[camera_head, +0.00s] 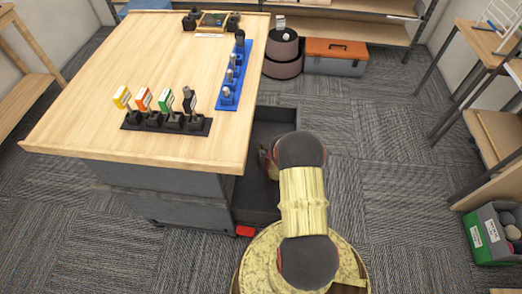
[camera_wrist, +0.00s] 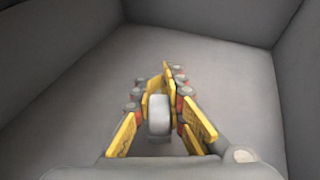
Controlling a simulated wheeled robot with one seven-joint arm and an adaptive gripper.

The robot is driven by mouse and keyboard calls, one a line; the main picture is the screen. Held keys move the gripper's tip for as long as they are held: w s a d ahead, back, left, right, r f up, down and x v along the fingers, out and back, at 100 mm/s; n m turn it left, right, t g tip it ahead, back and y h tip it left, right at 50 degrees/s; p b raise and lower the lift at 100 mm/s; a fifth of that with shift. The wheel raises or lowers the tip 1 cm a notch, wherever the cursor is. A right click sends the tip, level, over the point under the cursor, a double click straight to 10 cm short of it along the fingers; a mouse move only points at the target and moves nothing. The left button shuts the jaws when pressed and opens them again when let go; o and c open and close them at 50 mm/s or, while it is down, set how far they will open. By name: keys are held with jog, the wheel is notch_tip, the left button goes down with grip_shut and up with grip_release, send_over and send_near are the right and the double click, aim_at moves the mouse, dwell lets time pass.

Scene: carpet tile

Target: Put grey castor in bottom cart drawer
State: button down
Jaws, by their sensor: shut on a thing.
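The grey castor (camera_wrist: 159,115) is between the yellow fingers of my gripper (camera_wrist: 160,100) in the wrist view. My gripper is shut on it. Around them are the grey floor and walls of the open drawer (camera_wrist: 225,65), with the castor low, over or on the drawer floor; I cannot tell whether it touches. In the head view the open dark drawer (camera_head: 277,114) sticks out to the right of the wooden-topped cart (camera_head: 100,70). My arm reaches down into it and hides the castor and my fingers there.
On the cart top stand a black rack (camera_head: 165,125) with coloured tags and a blue rack (camera_head: 236,75). A toolbox (camera_head: 335,57) with an orange lid is on the carpet behind. Carpet between is clear.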

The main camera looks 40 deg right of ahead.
jog(key=shift+w, duration=0.1)
jog(key=c, duration=1.8)
grip_release()
jog(key=shift+f, duration=0.15)
jog(key=shift+r, duration=0.2)
jog(key=p+v, duration=0.5)
jog(key=v, duration=0.7)
jog(key=shift+f, duration=0.1)
